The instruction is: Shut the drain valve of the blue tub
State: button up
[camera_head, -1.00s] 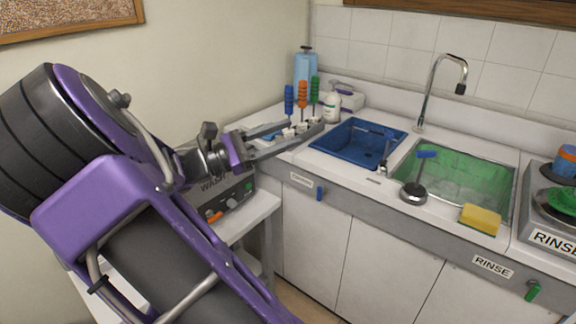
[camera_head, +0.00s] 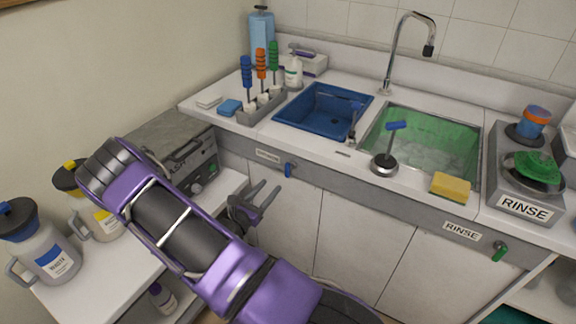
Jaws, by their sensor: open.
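The blue tub (camera_head: 321,113) is sunk in the counter, left of the green basin. On the counter's front panel below it, beside a small label, is a blue valve handle (camera_head: 288,170) that points downward. My gripper (camera_head: 269,194) is open and empty. In the picture it lies below and a little left of the blue handle, in front of the cabinet doors. The fingers appear apart from the handle. The tub's drain inside is too small to make out.
The green basin (camera_head: 423,146) has its own green handle (camera_head: 499,251) at the right. A side table (camera_head: 92,267) with jugs stands at the left. A rack with brushes (camera_head: 262,105), a black-based tool (camera_head: 384,164) and a yellow sponge (camera_head: 451,187) stand on the counter.

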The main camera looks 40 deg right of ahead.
aim_at(286, 168)
jog(key=x, duration=1.2)
jog(key=shift+r, duration=0.1)
jog(key=shift+c, duration=0.2)
grip_shut()
